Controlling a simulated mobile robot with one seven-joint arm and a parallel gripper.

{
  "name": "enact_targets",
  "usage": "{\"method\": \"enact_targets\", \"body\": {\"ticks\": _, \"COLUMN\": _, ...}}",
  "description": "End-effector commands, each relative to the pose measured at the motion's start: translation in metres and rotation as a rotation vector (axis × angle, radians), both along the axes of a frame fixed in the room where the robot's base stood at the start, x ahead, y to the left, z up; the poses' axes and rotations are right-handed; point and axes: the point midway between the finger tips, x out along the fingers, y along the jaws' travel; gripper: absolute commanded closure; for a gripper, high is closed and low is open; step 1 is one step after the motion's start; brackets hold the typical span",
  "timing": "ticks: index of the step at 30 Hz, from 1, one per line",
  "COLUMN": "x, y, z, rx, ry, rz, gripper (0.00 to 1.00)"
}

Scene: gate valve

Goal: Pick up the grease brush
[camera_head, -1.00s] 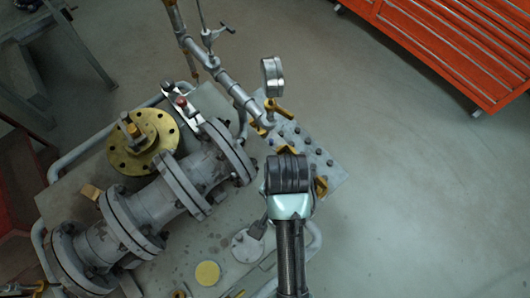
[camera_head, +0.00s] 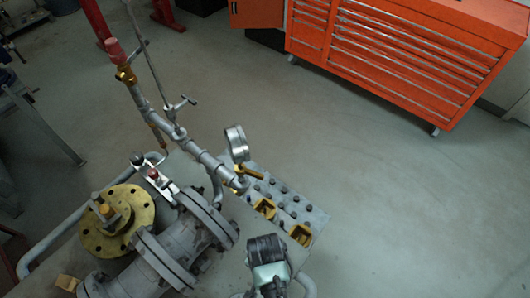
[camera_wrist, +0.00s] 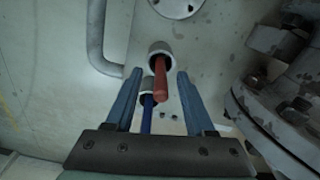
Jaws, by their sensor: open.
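In the wrist view, a red handle (camera_wrist: 161,78) stands up from a round grey holder (camera_wrist: 158,49). A blue handle (camera_wrist: 148,113) rises from a second holder just nearer to me. I cannot tell which of the two is the grease brush, as their lower ends are hidden. My gripper (camera_wrist: 158,73) is open, with one blue finger on each side of the red handle and nothing clamped. In the head view only the dark wrist end of my arm shows at the bottom; fingers and handles are hidden there.
A grey flanged valve (camera_head: 180,248) lies left of my arm, with a bolted flange (camera_wrist: 265,115) close on the right in the wrist view. A yellow flange (camera_head: 117,222), a pressure gauge (camera_head: 237,143) on piping and a bent rail (camera_wrist: 97,40) stand nearby. An orange cabinet (camera_head: 400,50) is farther back.

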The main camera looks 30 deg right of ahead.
Motion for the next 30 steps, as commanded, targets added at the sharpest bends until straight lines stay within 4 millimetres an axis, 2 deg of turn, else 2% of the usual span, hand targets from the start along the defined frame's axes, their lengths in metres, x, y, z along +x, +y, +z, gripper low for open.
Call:
{"method": "enact_targets", "body": {"ticks": 6, "x": 0.0, "y": 0.0, "z": -0.021, "rx": 0.0, "ry": 0.0, "rz": 0.001, "gripper": 0.45}}
{"method": "enact_targets", "body": {"ticks": 15, "x": 0.0, "y": 0.0, "z": -0.024, "rx": -0.001, "ry": -0.002, "rz": 0.002, "gripper": 0.45}}
{"method": "enact_targets", "body": {"ticks": 24, "x": 0.0, "y": 0.0, "z": -0.024, "rx": -0.001, "ry": -0.001, "rz": 0.002, "gripper": 0.99}}
{"method": "enact_targets", "body": {"ticks": 30, "x": 0.0, "y": 0.0, "z": -0.024, "rx": -0.001, "ry": -0.001, "rz": 0.001, "gripper": 1.0}}
